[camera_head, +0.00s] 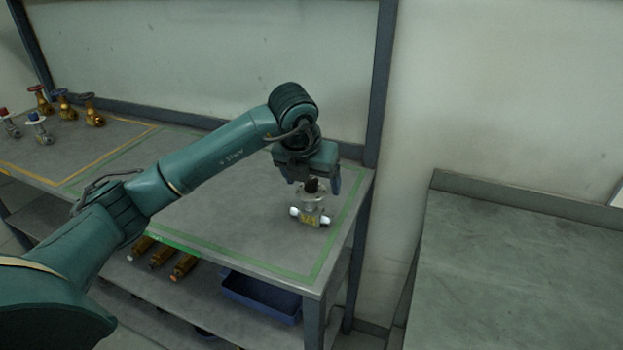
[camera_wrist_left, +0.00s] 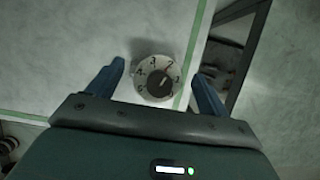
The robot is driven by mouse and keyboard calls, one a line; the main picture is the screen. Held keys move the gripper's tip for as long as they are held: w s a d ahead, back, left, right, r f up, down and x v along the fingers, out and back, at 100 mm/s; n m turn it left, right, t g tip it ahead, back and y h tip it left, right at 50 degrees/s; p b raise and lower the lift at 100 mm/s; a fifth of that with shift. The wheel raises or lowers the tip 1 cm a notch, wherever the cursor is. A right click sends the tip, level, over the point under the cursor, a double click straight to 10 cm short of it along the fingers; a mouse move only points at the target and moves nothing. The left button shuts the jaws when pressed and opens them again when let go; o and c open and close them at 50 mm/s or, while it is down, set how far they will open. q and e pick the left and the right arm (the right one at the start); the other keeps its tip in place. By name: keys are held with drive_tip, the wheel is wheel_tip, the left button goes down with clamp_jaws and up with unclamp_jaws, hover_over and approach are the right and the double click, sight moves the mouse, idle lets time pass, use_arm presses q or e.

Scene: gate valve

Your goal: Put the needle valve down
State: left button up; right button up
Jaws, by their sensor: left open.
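The needle valve (camera_head: 311,207) stands on the grey table top inside the green-taped area, near the table's right end. It has a dark knob, a numbered dial and a metal body with white end caps. In the left wrist view its numbered dial (camera_wrist_left: 157,78) shows from above, between the two fingers. My left gripper (camera_head: 318,184) is just above and around the knob in the head view. Its blue fingers are apart, with a gap on both sides of the dial in the wrist view (camera_wrist_left: 163,80). My right gripper is not in view.
Several valves with red, blue and brown handwheels (camera_head: 66,107) stand at the table's far left, near yellow tape. Below, a shelf holds brass-coloured parts (camera_head: 161,253) and a blue bin (camera_head: 260,297). A dark post (camera_head: 380,90) rises behind. Another bare table (camera_head: 520,270) is at the right.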

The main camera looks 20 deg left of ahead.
use_arm(q)
drive_tip(key=v, duration=1.2)
drive_tip(key=shift+b, duration=0.45)
drive_tip(key=shift+r, duration=0.1)
